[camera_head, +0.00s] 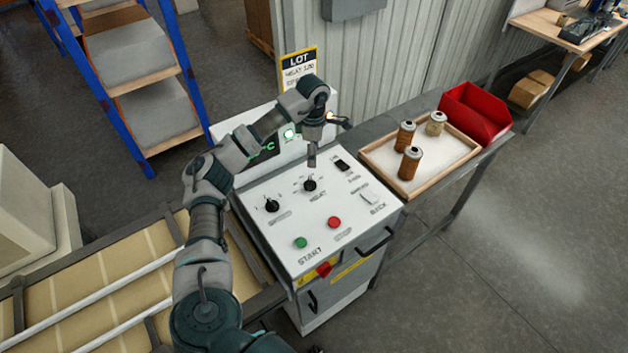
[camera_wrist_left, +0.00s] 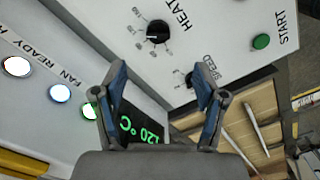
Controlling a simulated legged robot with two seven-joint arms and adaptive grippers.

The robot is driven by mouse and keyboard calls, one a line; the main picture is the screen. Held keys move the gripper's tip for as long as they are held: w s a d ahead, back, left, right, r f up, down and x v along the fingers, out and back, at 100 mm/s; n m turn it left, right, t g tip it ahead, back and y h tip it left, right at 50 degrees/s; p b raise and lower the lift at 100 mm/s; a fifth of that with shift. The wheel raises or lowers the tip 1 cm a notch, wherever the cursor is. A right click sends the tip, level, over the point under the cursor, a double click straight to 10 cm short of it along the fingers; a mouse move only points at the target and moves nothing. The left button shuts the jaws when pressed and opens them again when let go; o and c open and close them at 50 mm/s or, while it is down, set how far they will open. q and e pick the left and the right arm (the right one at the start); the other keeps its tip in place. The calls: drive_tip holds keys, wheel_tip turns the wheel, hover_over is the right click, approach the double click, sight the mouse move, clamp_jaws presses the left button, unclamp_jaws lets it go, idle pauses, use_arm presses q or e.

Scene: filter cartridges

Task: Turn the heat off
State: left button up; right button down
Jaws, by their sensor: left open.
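The heat knob (camera_head: 309,184) is a black dial with a white pointer line on the white control panel (camera_head: 350,225). It also shows in the left wrist view (camera_wrist_left: 158,31), labelled HEAT, beyond the fingertips. My left gripper (camera_head: 311,158) hangs just above and behind this knob in the head view, apart from it. In the left wrist view its two fingers (camera_wrist_left: 161,78) are spread with nothing between them. A display (camera_wrist_left: 140,128) there reads 120 °C in green, partly hidden by the gripper. My right gripper is not in view.
A speed knob (camera_head: 271,205), green START button (camera_head: 300,242), red button (camera_head: 334,222) and black switch (camera_head: 341,164) share the panel. A conveyor (camera_head: 100,285) lies left. A wooden tray (camera_head: 408,190) with three cartridges and a red bin (camera_head: 478,112) stand right.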

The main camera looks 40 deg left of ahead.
sight(310, 181)
use_arm(q)
drive_tip(key=f, duration=0.4)
drive_tip(key=a+f, duration=0.1)
drive_tip(key=f, duration=0.7)
drive_tip(key=shift+a, duration=0.35)
drive_tip(key=shift+s+d+f, duration=0.1)
drive_tip(key=shift+d+f, duration=0.5)
drive_tip(key=shift+d, duration=0.1)
drive_tip(key=shift+a, duration=0.2)
drive_tip(key=shift+c, duration=0.2)
drive_tip(key=shift+a+f, duration=0.15)
drive_tip(key=shift+a, duration=0.25)
drive_tip(key=c, duration=0.8)
drive_tip(key=shift+c, duration=1.4)
drive_tip(key=shift+d, duration=0.15)
